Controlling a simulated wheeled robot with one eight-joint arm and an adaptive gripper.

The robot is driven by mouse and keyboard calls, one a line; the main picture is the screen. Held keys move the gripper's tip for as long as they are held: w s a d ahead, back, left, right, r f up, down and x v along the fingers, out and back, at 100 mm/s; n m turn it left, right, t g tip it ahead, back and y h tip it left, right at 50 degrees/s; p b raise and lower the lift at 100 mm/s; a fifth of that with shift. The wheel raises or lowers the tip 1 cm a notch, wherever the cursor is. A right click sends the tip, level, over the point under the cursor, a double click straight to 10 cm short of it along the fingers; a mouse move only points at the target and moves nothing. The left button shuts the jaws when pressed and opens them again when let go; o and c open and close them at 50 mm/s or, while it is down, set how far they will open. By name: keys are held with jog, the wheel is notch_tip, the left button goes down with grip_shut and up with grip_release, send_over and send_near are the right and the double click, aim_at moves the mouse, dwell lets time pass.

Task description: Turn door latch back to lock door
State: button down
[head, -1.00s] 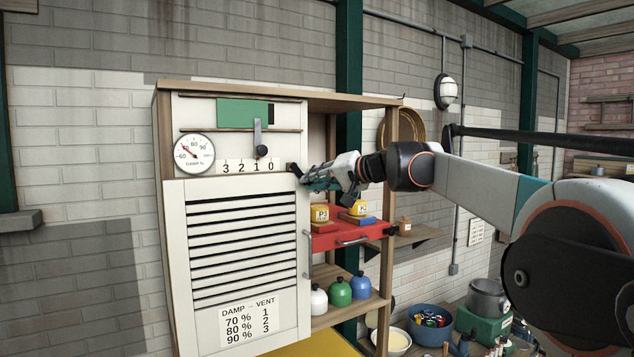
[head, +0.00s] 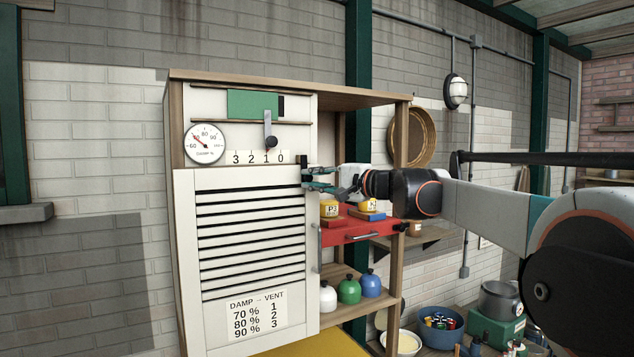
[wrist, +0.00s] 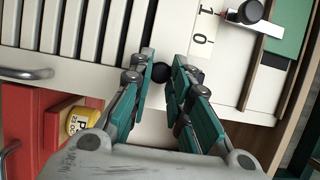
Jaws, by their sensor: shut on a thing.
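The black door latch (head: 304,163) sits at the top right corner of the white slatted door (head: 186,240), and its dark bar looks about upright. The door appears flush in the cabinet front. My gripper (head: 308,180) comes in from the right and is shut on the latch. In the wrist view, the black latch (wrist: 160,73) is between the teal fingertips (wrist: 166,76), which partly hide it.
A vent slider (head: 269,130) and a damp gauge (head: 205,144) are above the door. A red drawer (head: 350,230) with yellow containers is below my gripper. Several bottles (head: 349,289) stand on the lower shelf. A metal door handle (wrist: 27,74) is beside the slats.

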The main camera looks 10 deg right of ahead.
jog(key=shift+f, duration=0.1)
dwell(0.3)
jog(key=c, duration=1.5)
grip_release()
jog(key=shift+o, duration=0.2)
jog(key=v, duration=1.2)
jog(key=shift+s+a+f, duration=0.1)
